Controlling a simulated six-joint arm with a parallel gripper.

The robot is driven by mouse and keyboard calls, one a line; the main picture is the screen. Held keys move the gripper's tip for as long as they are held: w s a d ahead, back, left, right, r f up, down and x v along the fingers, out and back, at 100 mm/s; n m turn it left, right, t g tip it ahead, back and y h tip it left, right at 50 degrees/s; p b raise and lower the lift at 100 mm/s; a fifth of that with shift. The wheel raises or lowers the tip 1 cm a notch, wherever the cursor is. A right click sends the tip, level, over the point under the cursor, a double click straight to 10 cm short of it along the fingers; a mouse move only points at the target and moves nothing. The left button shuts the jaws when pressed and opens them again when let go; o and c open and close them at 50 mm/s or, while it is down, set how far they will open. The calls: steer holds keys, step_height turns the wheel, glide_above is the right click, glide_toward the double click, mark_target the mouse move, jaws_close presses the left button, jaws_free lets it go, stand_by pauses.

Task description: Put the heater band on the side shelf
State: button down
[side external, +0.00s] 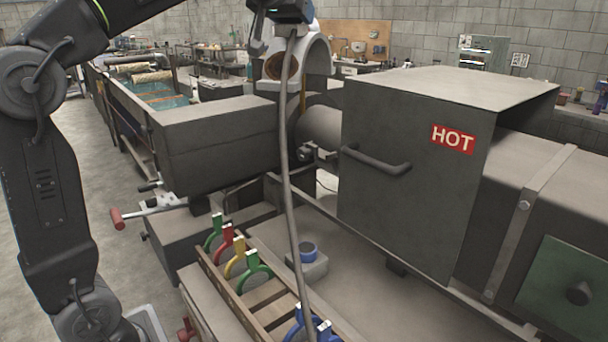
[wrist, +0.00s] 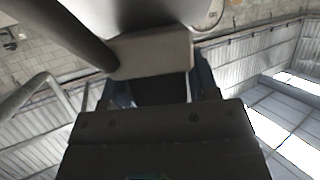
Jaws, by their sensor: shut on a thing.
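The heater band (side external: 318,52) is a pale, curved ring with a copper-brown inside, high in the middle of the side view. It hangs below my gripper (side external: 283,18), above the grey barrel, and looks clear of it. A thick grey cable (side external: 284,135) runs down from beside the gripper past the rack. In the wrist view my gripper (wrist: 158,88) is shut on a pale block (wrist: 152,52) that looks like part of the band. The band's lower side is partly hidden in the side view. I cannot pick out the side shelf with certainty.
A large grey guard box marked HOT (side external: 410,170) stands to the right, with a handle on its side. Below, a wooden rack (side external: 262,297) holds several coloured rings.

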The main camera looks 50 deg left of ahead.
steer(key=s+d+f+n+g+y, duration=0.1)
steer(key=s+d+n+y, duration=0.1)
steer(key=s, duration=0.6)
steer(key=s+d+n+g+y, duration=0.2)
steer(key=s+d, duration=0.1)
steer(key=s, duration=0.6)
steer(key=w+d+f+m+t+h, duration=0.2)
steer(key=d+m+t+h, duration=0.3)
steer(key=d+m+h, duration=0.95)
steer(key=d+f+m+g+h, duration=0.2)
steer(key=d+f, duration=0.3)
steer(key=d, duration=0.4)
steer(key=d+f+m+g+h, duration=0.1)
steer(key=d+f+g+h, duration=0.15)
steer(key=d+f, duration=0.4)
steer(key=s+d+f+h, duration=0.1)
steer(key=s+d+f, duration=0.15)
steer(key=f, duration=0.35)
steer(key=s+d+f, duration=0.1)
steer(key=d+f, duration=0.3)
steer(key=f, duration=0.3)
steer(key=shift+t+y, duration=0.4)
steer(key=shift+t, duration=0.05)
steer(key=shift+w+a+f, duration=0.1)
steer(key=shift+w+a, duration=0.8)
steer(key=shift+a, duration=0.25)
steer(key=shift+w+a, duration=0.85)
steer(key=shift+a, duration=0.25)
steer(key=shift+d, duration=0.1)
